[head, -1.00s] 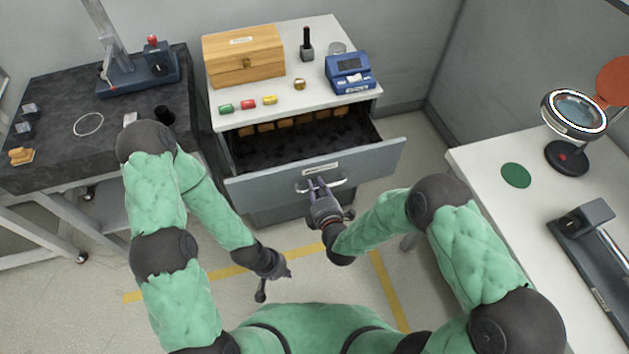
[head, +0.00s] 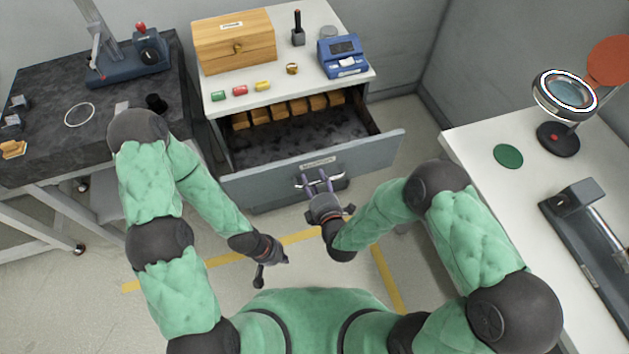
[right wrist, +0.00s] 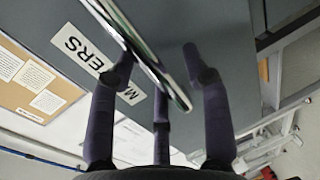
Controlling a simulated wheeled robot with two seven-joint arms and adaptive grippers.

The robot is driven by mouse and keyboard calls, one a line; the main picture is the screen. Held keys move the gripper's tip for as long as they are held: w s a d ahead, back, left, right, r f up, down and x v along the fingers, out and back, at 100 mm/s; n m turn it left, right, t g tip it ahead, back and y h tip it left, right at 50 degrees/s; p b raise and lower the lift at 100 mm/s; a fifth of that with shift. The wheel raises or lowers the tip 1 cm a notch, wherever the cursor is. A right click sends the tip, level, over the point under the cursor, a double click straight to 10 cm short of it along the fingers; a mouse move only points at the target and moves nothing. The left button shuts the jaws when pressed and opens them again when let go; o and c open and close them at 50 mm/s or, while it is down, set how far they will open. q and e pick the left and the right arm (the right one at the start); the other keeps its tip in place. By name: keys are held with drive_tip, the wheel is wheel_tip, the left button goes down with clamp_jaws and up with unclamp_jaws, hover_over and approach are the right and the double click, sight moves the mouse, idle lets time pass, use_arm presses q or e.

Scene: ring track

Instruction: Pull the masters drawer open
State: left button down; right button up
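The masters drawer (head: 250,186) is a grey-blue drawer in the cabinet, standing well open. Its dark lined inside and a row of wooden blocks show. Its label, partly hidden in the right wrist view (right wrist: 85,50), shows "M" and "ERS". The metal handle (right wrist: 150,65) crosses between the fingers of my right gripper (right wrist: 165,65). In the head view my right gripper (head: 318,182) is at the drawer front with its fingers spread around the handle, not closed on it. My left gripper (head: 273,268) is low, empty and apart from the drawer, its fingers spread.
A wooden box (head: 235,42), a blue device (head: 342,57) and small coloured pieces stand on the cabinet top (head: 290,80). A dark bench (head: 60,150) is at left. A white table (head: 485,180) with a magnifier lamp (head: 562,98) is at right. Floor before the drawer is clear.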

drive_tip(key=v, duration=1.2)
idle(0.5)
drive_tip(key=d+f+m+g+h, duration=0.1)
drive_tip(key=d+f+m+g, duration=0.3)
drive_tip(key=f+m+g, duration=0.5)
drive_tip(key=s+d+f+m+g+p, duration=0.1)
drive_tip(key=s+f+m+g, duration=0.4)
drive_tip(key=m, duration=1)
wheel_tip(320, 180, down, 3)
drive_tip(key=s+d, duration=0.1)
drive_tip(key=s, duration=0.1)
drive_tip(key=shift+s+r, duration=0.25)
drive_tip(key=shift+s, duration=0.05)
